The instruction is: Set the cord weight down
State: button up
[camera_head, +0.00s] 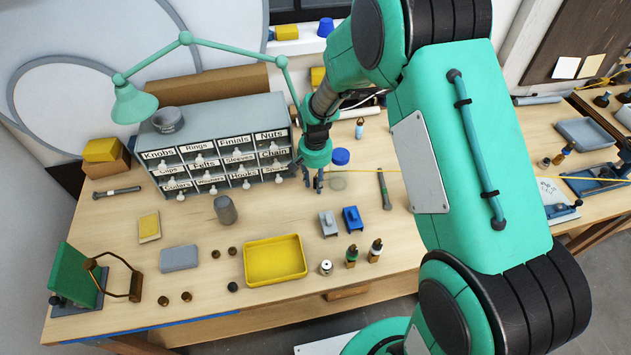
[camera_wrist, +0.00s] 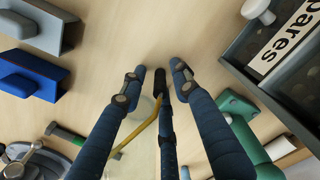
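My gripper (camera_head: 313,184) hangs low over the bench, in front of the right end of the labelled drawer cabinet.
The drawer cabinet (camera_head: 222,125) stands close behind my gripper. A grey block (camera_head: 328,223) and a blue block (camera_head: 352,220) lie in front. A green-handled tool (camera_head: 384,189) lies at right. A yellow tray (camera_head: 274,261) sits toward the front edge.

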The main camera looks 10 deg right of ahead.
aim_at(316, 178)
notch_tip(316, 178, up, 12)
jog(key=p, duration=0.1)
jog(key=shift+r, duration=0.2)
dwell(0.7)
dwell(0.6)
